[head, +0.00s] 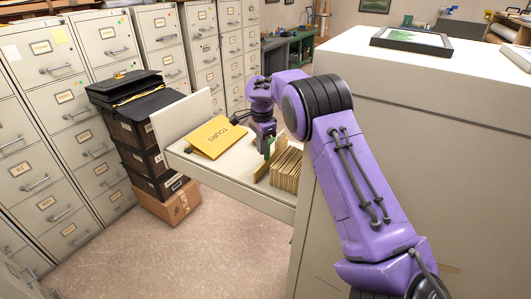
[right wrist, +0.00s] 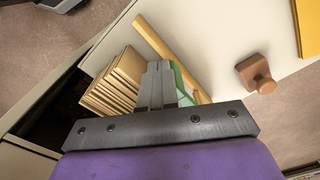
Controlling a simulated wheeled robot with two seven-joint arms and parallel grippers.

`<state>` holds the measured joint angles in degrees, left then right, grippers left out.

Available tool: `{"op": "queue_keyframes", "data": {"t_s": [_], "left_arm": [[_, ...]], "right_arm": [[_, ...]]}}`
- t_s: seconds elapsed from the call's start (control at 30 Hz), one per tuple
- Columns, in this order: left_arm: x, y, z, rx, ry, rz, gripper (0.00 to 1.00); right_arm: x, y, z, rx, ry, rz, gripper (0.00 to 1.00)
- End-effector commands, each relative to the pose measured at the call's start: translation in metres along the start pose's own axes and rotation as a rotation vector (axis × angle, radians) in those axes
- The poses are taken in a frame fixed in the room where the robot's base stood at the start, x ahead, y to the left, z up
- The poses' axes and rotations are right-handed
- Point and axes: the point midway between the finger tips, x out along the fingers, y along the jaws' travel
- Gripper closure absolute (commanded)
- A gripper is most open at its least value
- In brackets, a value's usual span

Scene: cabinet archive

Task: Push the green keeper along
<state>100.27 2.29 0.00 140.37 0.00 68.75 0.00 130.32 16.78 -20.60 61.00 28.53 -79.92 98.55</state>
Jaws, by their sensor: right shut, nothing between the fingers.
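The green keeper (head: 271,144) stands in the open drawer (head: 222,176), partly hidden by my right gripper. It also shows in the right wrist view (right wrist: 183,83) as a pale green strip beside the fingers. A tan divider (head: 263,165) is close to it; in the right wrist view the divider (right wrist: 168,52) runs slantwise past the keeper. A row of tan folders (head: 286,170) is packed beside it. My right gripper (right wrist: 158,70) is shut and empty, its tips down between the folders and the keeper. Whether they touch the keeper I cannot tell. My left gripper is out of view.
A yellow TOURS folder (head: 215,137) lies in the drawer's front part. A brown knobbed block (right wrist: 257,74) is on the drawer floor. The tall cabinet (head: 400,120) stands close on the right, with a framed picture (head: 411,41) on top. Stacked boxes (head: 150,160) stand left.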

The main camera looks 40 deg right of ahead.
Motion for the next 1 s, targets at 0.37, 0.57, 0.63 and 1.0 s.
{"op": "queue_keyframes", "data": {"t_s": [0.37,0.57,0.63,1.0], "left_arm": [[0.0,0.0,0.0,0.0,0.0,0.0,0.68],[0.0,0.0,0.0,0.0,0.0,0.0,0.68],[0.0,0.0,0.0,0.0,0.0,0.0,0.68],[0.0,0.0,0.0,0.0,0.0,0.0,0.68]], "right_arm": [[0.001,-0.005,-0.009,0.001,-0.001,0.0,1.0],[0.0,-0.009,-0.015,0.001,0.0,0.0,1.0],[0.001,-0.01,-0.018,0.001,0.0,0.001,1.0],[0.001,-0.017,-0.029,0.002,-0.001,0.0,1.0]]}}
